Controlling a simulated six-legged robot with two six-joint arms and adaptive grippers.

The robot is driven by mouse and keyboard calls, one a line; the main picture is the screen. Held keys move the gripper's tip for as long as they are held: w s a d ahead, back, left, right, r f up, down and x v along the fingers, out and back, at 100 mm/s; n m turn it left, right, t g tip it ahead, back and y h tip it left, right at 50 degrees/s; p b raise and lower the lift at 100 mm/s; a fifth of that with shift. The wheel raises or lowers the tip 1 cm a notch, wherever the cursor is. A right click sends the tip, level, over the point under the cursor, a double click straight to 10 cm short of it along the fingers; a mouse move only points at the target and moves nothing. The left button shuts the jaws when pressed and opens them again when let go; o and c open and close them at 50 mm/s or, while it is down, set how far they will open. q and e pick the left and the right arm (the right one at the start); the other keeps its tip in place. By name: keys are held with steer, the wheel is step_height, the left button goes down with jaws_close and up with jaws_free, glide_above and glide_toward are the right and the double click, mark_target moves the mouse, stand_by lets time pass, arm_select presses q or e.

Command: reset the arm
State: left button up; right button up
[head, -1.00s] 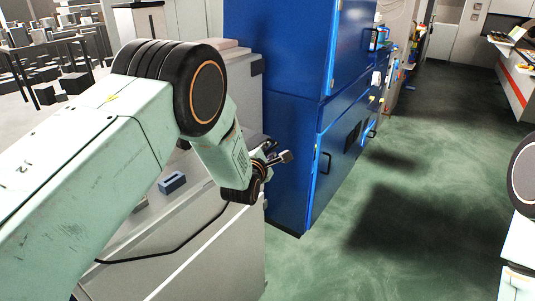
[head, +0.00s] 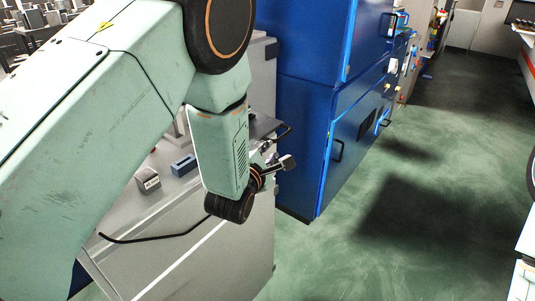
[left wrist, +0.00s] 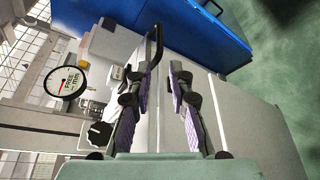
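My left arm comes in from the left in the head view and hangs down over the grey bench. Its gripper (head: 280,150) is in front of the blue cabinet's lower left side. In the left wrist view the left gripper (left wrist: 166,75) has its two purple-padded fingers apart, with nothing seen held between them. A black curved bar shows by the left fingertip; I cannot tell whether they touch. Only a sliver of my right arm shows at the right edge of the head view; its gripper is out of view.
The grey bench (head: 240,262) bears a blue block (head: 183,165) and a small grey block (head: 148,180). The tall blue cabinet (head: 303,145) stands beside it. A round dial (left wrist: 66,80) and black knob (left wrist: 99,134) show in the wrist view. Green floor (head: 440,230) is open at right.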

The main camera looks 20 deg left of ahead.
arm_select(q)
steer(key=shift+s+r, duration=0.15)
steer(key=shift+s, duration=0.25)
steer(key=shift+w, duration=0.15)
steer(key=s+a+f+m+g+b, duration=0.2)
steer(key=s+f+m+g+b, duration=0.5)
steer(key=s+f, duration=1.4)
steer(key=s+a+f+m+g+b, duration=0.2)
steer(key=s+f+m+g+b, duration=0.6)
steer(key=s+f+m, duration=0.8)
steer(key=s+f+b, duration=0.3)
steer(key=s+f, duration=0.2)
steer(key=shift+s+a+f+m+g, duration=0.2)
steer(key=shift+a+m+g, duration=0.1)
steer(key=shift+a+m, duration=0.1)
